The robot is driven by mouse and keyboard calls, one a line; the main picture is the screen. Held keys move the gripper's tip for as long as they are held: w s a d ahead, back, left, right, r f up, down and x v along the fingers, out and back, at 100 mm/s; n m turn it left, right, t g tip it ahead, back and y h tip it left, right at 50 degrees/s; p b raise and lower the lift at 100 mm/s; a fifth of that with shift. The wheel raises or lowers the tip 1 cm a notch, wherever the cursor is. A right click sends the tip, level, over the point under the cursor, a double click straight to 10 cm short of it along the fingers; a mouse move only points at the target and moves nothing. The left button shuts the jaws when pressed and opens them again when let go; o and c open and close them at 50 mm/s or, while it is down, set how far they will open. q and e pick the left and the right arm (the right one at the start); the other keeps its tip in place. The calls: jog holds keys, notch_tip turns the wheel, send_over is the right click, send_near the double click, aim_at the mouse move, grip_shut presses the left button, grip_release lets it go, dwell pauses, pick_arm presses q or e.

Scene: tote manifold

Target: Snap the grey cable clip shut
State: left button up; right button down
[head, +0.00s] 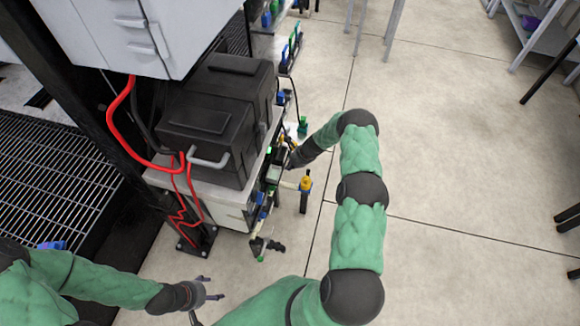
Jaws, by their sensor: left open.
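I cannot pick out the grey cable clip; the fittings along the bench edge are too small to tell it apart. My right gripper (287,160) is at the right edge of the bench, among dark, green and pale fittings. Its fingers blend with the dark parts there, so I cannot see whether they are open or touch anything. My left gripper (210,288) is open and empty, low at the bottom of the head view, over the floor and apart from the bench.
A black case (212,115) stands on the bench. Red cables (113,118) hang from a grey cabinet (125,35) at its left. A yellow-topped fitting (306,183) sticks out right of the bench. A metal grating (50,165) lies left. The floor (450,150) at right is mostly clear.

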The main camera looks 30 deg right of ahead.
jog(key=shift+s, duration=0.1)
jog(key=shift+d+r+p, duration=0.1)
jog(key=shift+r+p, duration=0.45)
jog(key=shift+r, duration=0.2)
jog(key=v, duration=1.2)
dwell(0.6)
